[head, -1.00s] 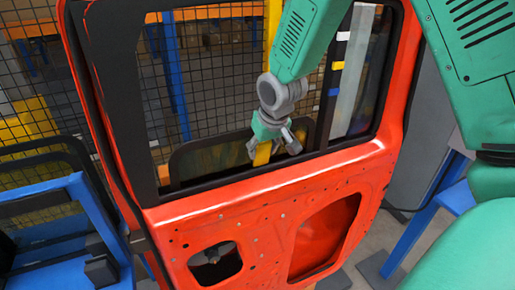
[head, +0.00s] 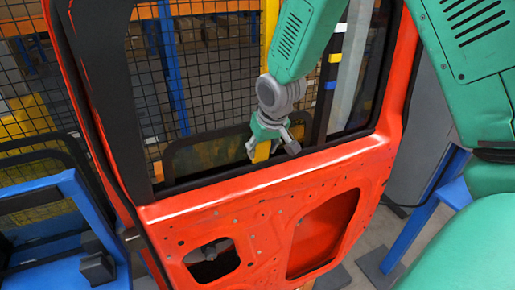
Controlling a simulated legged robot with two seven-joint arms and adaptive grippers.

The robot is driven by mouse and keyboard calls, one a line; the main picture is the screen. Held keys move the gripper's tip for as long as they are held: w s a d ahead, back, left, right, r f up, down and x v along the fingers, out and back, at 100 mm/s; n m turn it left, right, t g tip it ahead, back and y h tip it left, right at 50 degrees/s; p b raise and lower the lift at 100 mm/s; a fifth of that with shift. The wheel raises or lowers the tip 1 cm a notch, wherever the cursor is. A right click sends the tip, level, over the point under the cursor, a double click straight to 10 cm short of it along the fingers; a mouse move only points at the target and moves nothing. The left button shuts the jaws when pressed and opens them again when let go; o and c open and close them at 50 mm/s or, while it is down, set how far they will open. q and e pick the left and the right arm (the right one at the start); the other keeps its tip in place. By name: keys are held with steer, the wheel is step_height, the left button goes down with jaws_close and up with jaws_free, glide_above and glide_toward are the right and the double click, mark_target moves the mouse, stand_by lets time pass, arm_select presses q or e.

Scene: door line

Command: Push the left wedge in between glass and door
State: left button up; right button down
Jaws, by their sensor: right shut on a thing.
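The red door (head: 165,222) stands upright in front of me, with a dark-edged window opening. A dark-rimmed pane (head: 205,152), which looks like the glass, shows low in that opening. My right gripper (head: 272,149) is at the lower edge of the opening, pointing down. It is shut on a yellow wedge (head: 262,152), whose lower end is by the window sill. I cannot tell whether the wedge tip is between glass and door. My left gripper is out of view.
A blue frame (head: 75,200) stands at the left, close to the door. A mesh fence (head: 205,60) and shelving lie behind the door. A blue stand (head: 425,210) is at the right. My green arm covers the upper right.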

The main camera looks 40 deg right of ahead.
steer(key=shift+d+f, duration=0.3)
steer(key=shift+d, duration=0.05)
steer(key=shift+a+f, duration=0.1)
steer(key=shift+a, duration=0.55)
steer(key=shift+a+f+b, duration=0.2)
steer(key=shift+a+b, duration=0.15)
steer(key=shift+d+f, duration=0.15)
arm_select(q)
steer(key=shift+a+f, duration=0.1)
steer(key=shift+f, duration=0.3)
arm_select(e)
steer(key=shift+s+d, duration=0.1)
steer(key=shift+d, duration=0.2)
steer(key=c, duration=0.9)
jaws_free()
steer(key=shift+o, duration=0.2)
steer(key=shift+d, duration=0.1)
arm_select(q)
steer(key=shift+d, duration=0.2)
